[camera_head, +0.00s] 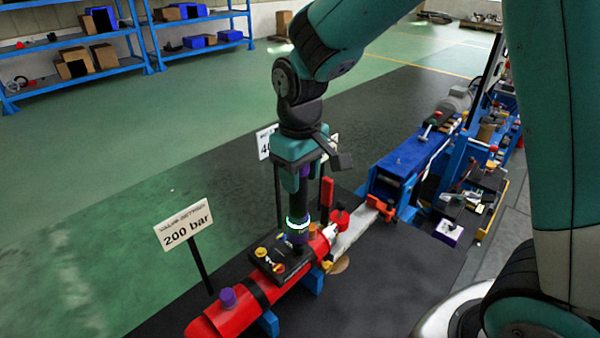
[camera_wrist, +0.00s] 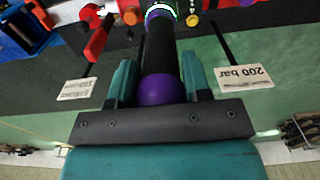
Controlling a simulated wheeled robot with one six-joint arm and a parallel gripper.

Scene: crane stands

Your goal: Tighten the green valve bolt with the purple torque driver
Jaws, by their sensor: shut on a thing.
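The lower end is at the black valve block (camera_head: 282,262) on the red cylinder (camera_head: 285,300). The green valve bolt cannot be made out; the driver may hide it. Contact cannot be told.
Yellow knobs (camera_head: 262,253) sit on the block beside the driver. A purple cap (camera_head: 228,297) stands on the cylinder's near end. A "200 bar" sign (camera_head: 184,227) stands left. A red lever (camera_head: 327,192) and blue bench (camera_head: 410,160) lie to the right. The left floor is clear.

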